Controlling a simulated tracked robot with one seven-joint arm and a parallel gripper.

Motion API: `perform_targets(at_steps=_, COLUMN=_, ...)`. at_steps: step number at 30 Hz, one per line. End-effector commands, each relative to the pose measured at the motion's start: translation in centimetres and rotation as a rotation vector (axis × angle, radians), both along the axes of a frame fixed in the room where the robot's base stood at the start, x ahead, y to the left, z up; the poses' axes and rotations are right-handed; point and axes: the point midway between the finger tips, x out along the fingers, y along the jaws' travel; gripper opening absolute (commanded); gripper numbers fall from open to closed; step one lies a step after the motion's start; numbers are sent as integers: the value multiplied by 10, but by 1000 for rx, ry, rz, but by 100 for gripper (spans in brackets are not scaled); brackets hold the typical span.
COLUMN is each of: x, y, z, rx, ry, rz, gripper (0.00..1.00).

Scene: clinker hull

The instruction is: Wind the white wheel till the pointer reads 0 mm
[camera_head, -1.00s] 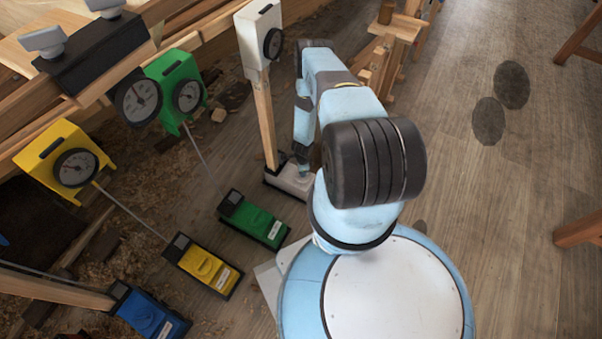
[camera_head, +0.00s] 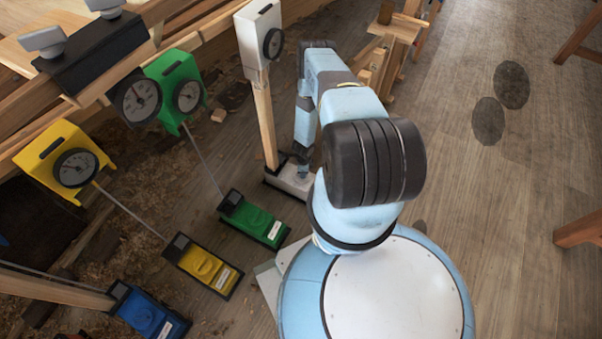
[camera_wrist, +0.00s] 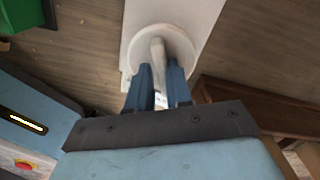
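The white wheel (camera_wrist: 178,38) is a round disc with a raised bar across it, on a white base plate (camera_wrist: 207,12). In the wrist view my gripper (camera_wrist: 159,74) has one blue finger on each side of the bar, close against it, and looks shut on it. In the head view the white base box (camera_head: 291,180) stands on the floor below a wooden post, and my arm hides the wheel. The white gauge (camera_head: 258,38) tops the post. Its black dial (camera_head: 273,43) is seen at a steep slant, so I cannot read the pointer.
A green gauge (camera_head: 165,72) and a yellow gauge (camera_head: 50,143) stand left, with rods to a green box (camera_head: 254,221) and a yellow box (camera_head: 203,265). A blue box (camera_head: 147,313) lies lower left. Floor on the right is mostly clear, with a wooden leg (camera_head: 580,231).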

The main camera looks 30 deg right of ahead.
Motion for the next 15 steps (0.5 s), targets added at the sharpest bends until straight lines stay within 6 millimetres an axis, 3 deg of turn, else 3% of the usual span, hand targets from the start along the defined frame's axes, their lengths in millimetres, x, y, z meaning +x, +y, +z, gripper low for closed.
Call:
perform_targets(at_steps=6, x=1, y=1, z=0, rx=2, ry=-1, rz=1, gripper=38)
perform_targets(at_steps=15, x=3, y=2, z=3, rx=2, ry=-4, rz=1, gripper=38)
